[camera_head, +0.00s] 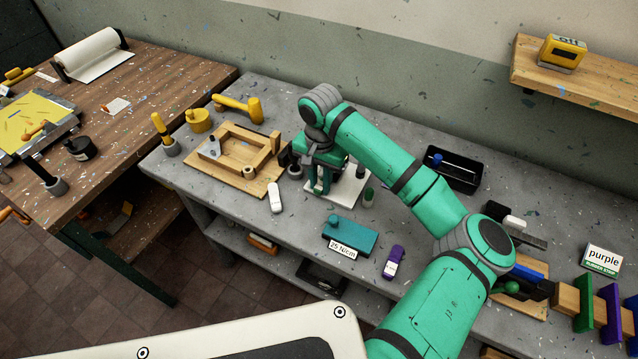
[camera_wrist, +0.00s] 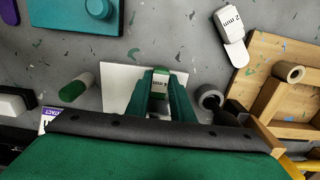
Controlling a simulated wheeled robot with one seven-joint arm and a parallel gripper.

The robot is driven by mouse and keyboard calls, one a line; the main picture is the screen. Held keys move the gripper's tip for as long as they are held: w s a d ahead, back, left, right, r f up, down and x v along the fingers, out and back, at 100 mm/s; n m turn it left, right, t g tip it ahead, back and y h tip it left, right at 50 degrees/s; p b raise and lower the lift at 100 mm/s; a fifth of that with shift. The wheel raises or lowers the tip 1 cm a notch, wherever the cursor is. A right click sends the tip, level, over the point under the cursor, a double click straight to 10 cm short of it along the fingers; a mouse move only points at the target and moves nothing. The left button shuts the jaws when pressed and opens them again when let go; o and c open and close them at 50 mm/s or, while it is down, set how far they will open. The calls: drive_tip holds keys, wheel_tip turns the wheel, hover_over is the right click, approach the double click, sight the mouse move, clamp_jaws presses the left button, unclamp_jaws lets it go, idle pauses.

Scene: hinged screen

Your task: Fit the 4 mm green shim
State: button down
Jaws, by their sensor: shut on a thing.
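My gripper (camera_wrist: 161,88) is over a white plate (camera_wrist: 118,84) on the grey bench, its teal fingers closed on a small white piece with a green end (camera_wrist: 160,82), the green shim by its colour; its marking is too small to read surely. In the head view my gripper (camera_head: 322,182) hides most of this piece. To its left there is the wooden frame (camera_head: 262,161) on a wooden board (camera_head: 200,176). A white shim marked 2 mm (camera_wrist: 229,25) lies on the bench between plate and frame; it also shows in the head view (camera_head: 275,197).
A teal block labelled 25 N/cm (camera_head: 350,238) and a purple-and-white piece (camera_head: 394,262) lie nearer the front. A black tray (camera_head: 455,170) sits at the back.

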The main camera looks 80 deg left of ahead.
idle(0.3)
drive_tip(key=c, duration=1.5)
unclamp_jaws()
drive_tip(key=shift+o, duration=0.2)
drive_tip(key=shift+r, duration=0.1)
wheel_tip(320, 180, up, 11)
drive_tip(key=shift+f, duration=0.2)
